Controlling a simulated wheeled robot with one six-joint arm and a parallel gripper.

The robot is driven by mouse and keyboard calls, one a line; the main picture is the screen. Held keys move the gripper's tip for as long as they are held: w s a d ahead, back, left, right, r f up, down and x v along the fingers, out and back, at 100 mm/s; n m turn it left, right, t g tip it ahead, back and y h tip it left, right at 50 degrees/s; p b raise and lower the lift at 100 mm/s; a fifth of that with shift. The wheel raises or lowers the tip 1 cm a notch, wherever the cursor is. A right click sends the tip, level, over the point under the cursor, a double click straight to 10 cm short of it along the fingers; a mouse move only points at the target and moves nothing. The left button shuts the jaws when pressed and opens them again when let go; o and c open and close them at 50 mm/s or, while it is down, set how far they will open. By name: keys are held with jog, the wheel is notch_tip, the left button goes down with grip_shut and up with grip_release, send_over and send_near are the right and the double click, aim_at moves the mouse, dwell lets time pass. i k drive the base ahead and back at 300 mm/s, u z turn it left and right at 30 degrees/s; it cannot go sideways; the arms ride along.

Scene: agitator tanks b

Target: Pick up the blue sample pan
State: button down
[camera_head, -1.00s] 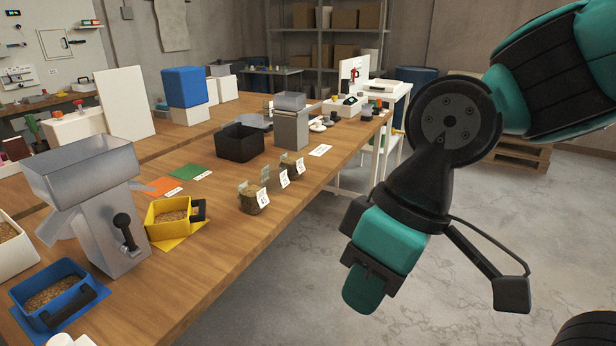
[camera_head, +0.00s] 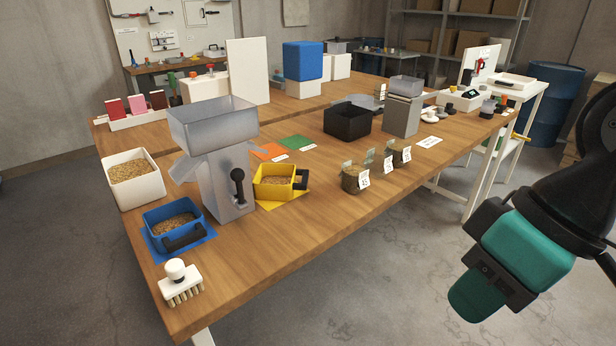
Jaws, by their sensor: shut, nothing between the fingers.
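The blue sample pan (camera_head: 172,222) is an open box with brown grain in it and a black handle on its near right side. It sits on a blue mat (camera_head: 203,240) at the table's near left corner, left of the grey hopper machine. My gripper (camera_head: 468,305) hangs over the floor at the lower right, beyond the table's front edge. It is teal and black, shut and empty, far to the right of the pan. Its fingertips are hard to make out.
A grey hopper machine (camera_head: 226,175) stands close behind the pan. A white grain bin (camera_head: 136,187) is behind left, a brush (camera_head: 178,284) in front. A yellow pan (camera_head: 272,190) and jars (camera_head: 354,178) stand to the right. Bare tabletop (camera_head: 285,235) lies along the front edge.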

aim_at(175, 226)
jog(key=u, duration=0.5)
jog(key=k, duration=0.55)
jog(key=u, duration=1.05)
jog(key=i, duration=1.25)
jog(key=z, duration=0.2)
